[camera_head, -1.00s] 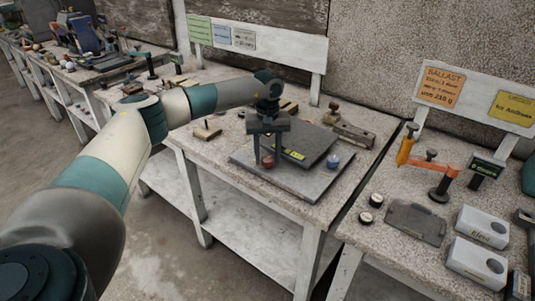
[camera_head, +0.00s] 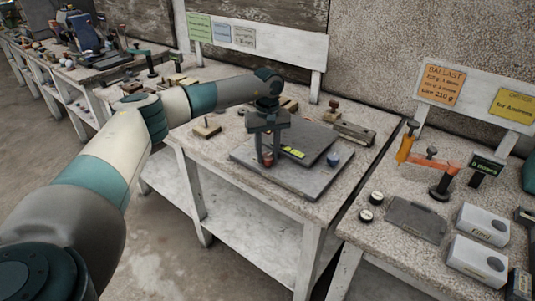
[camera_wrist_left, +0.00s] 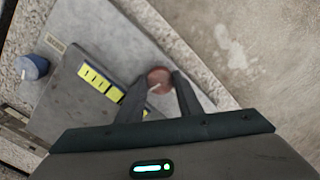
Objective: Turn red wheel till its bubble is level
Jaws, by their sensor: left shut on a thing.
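The red wheel (camera_head: 268,163) sits at the near left part of a grey plate (camera_head: 305,186) on the middle table. It also shows in the left wrist view (camera_wrist_left: 159,76), with a pale mark on its top. My left gripper (camera_head: 268,157) points down and is shut on the red wheel, one finger on each side (camera_wrist_left: 162,84). A yellow level vial (camera_head: 293,152) lies beside the wheel on the dark upper plate (camera_head: 308,143). The vial shows larger in the left wrist view (camera_wrist_left: 100,82), but I cannot make out where its bubble stands. My right gripper is not in view.
A metal level (camera_head: 354,133) and wooden blocks (camera_head: 206,128) lie around. A right-hand table holds white boxes (camera_head: 477,261) and a grey tray (camera_head: 415,220).

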